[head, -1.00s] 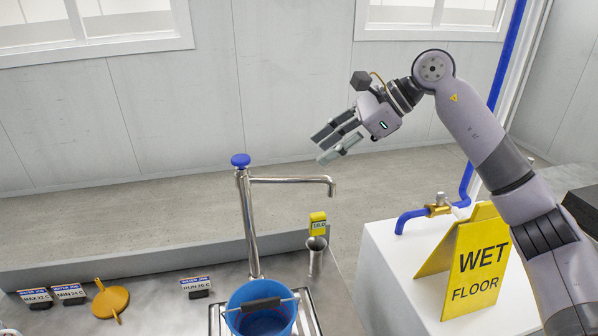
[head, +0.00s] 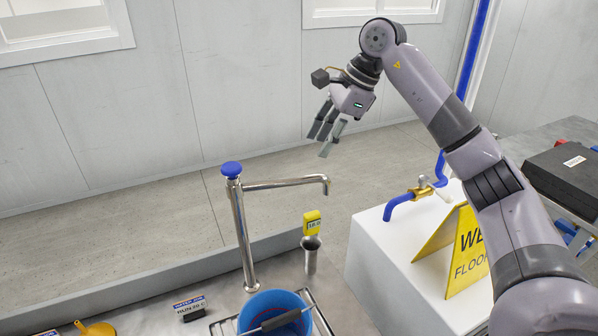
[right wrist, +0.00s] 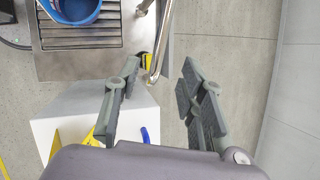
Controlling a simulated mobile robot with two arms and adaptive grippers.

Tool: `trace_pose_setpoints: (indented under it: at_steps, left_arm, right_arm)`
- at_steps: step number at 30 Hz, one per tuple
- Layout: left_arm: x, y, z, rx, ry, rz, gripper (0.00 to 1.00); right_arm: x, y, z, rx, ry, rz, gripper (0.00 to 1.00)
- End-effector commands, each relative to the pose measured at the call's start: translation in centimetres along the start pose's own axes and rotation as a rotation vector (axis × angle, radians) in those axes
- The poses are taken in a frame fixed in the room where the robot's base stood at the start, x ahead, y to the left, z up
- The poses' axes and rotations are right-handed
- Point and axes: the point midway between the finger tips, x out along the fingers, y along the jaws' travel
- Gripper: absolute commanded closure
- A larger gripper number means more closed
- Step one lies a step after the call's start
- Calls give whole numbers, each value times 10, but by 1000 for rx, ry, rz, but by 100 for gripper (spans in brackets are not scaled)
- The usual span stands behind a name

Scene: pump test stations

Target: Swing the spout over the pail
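The steel spout (head: 285,184) extends right from a post with a blue knob (head: 231,169). Its down-turned tip is right of the blue pail (head: 262,303), not above it. The pail stands on a drain grate at the foot of the post, cut off by the lower edge. My right gripper (head: 321,138) is open and empty, fingers pointing down, above the spout's tip and apart from it. In the right wrist view the spout (right wrist: 160,45) shows beyond the gap between the open fingers (right wrist: 155,98), and the pail (right wrist: 72,8) is at upper left. My left gripper is out of view.
A metal cup (head: 310,258) with a yellow display (head: 312,222) stands right of the post. A black case (head: 565,180) lies far right.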

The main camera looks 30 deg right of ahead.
Motion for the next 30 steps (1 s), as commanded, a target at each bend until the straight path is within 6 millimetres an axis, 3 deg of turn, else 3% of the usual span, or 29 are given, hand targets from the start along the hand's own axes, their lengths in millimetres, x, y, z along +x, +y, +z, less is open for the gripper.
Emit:
trace_pose_setpoints:
  at_steps: [5,10,15,21,30]
  left_arm:
    - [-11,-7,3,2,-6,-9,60]
    - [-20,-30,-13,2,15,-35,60]
    - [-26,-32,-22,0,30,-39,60]
    - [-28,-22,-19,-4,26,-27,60]
    - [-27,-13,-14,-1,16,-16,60]
  right_arm:
    - [39,0,1,-1,1,5,63]
    - [74,0,2,0,-1,5,63]
    - [99,0,2,0,-1,3,63]
    - [112,0,1,-1,-1,1,63]
    - [113,0,1,-1,-1,0,66]
